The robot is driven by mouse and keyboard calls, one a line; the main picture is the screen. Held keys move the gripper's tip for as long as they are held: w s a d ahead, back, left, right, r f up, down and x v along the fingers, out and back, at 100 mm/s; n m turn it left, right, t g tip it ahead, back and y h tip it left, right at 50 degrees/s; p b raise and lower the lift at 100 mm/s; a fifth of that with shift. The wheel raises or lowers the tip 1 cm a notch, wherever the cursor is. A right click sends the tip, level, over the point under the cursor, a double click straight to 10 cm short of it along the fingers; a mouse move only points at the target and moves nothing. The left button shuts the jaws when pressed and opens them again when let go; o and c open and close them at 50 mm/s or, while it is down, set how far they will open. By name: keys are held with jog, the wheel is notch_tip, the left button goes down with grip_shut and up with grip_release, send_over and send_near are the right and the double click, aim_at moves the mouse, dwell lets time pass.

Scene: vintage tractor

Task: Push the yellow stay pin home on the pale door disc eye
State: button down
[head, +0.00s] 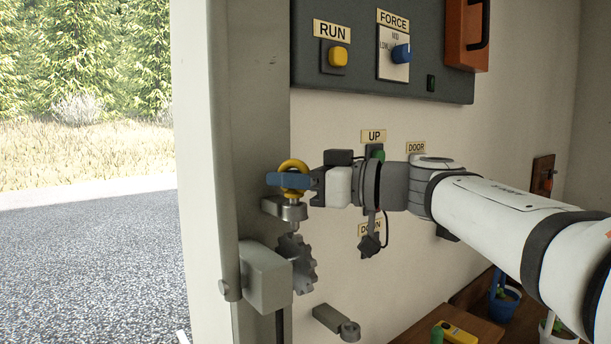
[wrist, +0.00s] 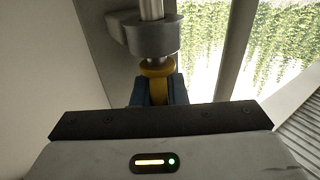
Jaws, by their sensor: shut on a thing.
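The yellow stay pin (head: 293,164) has a ring head and stands upright over a pale grey metal eye (head: 284,209) on the door post. My gripper (head: 290,181) is shut on the ring head, its blue fingers on either side. In the wrist view, the yellow collar (wrist: 158,68) sits against or very close to the face of the grey eye (wrist: 152,36). The pin's bare metal shaft (wrist: 152,9) shows past the eye's far side, so the pin passes through it. I cannot tell whether a small gap remains under the collar.
A toothed grey disc (head: 299,262) and a box-shaped bracket (head: 265,277) sit just below the eye. Another arm with an eye (head: 337,323) is lower down. A control panel (head: 383,88) hangs above. The open doorway is at left.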

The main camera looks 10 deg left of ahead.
jog(key=shift+f, duration=0.45)
jog(key=c, duration=1.4)
grip_release()
jog(key=shift+o, duration=0.2)
jog(key=b+v, duration=0.2)
jog(key=v, duration=0.6)
jog(key=w+d+f+m+t+h, duration=0.1)
jog(key=w+d+m+t+h, duration=0.65)
jog(key=t, duration=0.55)
jog(key=w+d+f+m+h, duration=0.1)
jog(key=d+f+m+h, duration=0.75)
jog(key=d+f, duration=0.25)
jog(key=s+d+f+g+h, duration=0.2)
jog(key=s+f+g, duration=0.15)
jog(key=f, duration=0.45)
jog(key=s+d+f+g+h, duration=0.1)
jog(key=s+d+f+g, duration=0.15)
jog(key=s+f, duration=0.35)
jog(key=s+a+f+g+y, duration=0.1)
jog(key=s+a+f+g, duration=0.2)
jog(key=s+f+g, duration=0.4)
jog(key=s+f, duration=0.5)
jog(key=shift+f+g, duration=0.3)
